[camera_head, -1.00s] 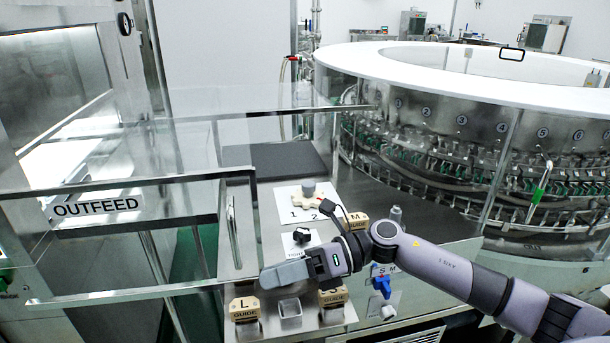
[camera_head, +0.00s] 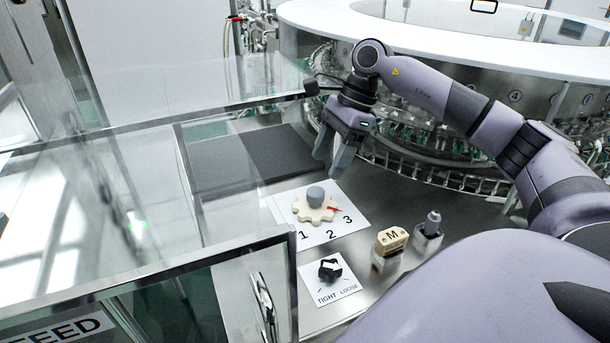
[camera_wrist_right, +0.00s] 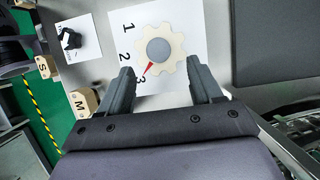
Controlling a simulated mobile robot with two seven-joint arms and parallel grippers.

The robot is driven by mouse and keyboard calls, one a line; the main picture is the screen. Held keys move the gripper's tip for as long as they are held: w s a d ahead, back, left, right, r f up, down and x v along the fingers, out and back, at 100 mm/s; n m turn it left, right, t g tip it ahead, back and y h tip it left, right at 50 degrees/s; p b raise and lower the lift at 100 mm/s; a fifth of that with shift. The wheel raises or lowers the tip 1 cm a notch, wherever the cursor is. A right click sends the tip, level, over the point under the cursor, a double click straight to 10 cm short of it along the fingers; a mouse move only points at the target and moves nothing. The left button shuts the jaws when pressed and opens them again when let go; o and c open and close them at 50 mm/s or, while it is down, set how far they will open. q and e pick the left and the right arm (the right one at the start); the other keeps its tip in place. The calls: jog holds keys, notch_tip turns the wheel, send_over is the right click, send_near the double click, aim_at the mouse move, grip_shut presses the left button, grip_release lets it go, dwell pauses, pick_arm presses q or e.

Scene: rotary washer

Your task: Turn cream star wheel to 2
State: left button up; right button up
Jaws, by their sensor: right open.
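The cream star wheel (camera_head: 314,208) lies on a white card marked 1, 2 and 3. A grey round hub (camera_head: 316,196) stands at its centre. Its red pointer (camera_head: 332,209) points at the 3, and the wrist view shows the same pointer (camera_wrist_right: 148,69) at the 3. My right gripper (camera_head: 331,166) is open and empty, raised above the deck just behind the wheel. In the right wrist view its two fingers (camera_wrist_right: 161,72) are wide apart, on either side of the wheel's near edge in the picture. My left gripper is not in view.
A black knob (camera_head: 329,269) sits on a TIGHT/LOOSE card in front of the wheel. Clear guard panels are at left, the round washer (camera_head: 420,130) behind. A dark mat (camera_head: 245,162) lies left.

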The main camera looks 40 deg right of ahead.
aim_at(316, 191)
jog(key=x, duration=0.6)
jog(key=shift+s+a+f+p, duration=0.1)
jog(key=shift+a+f+p, duration=0.1)
jog(key=shift+f+p, duration=0.15)
jog(key=c, duration=1)
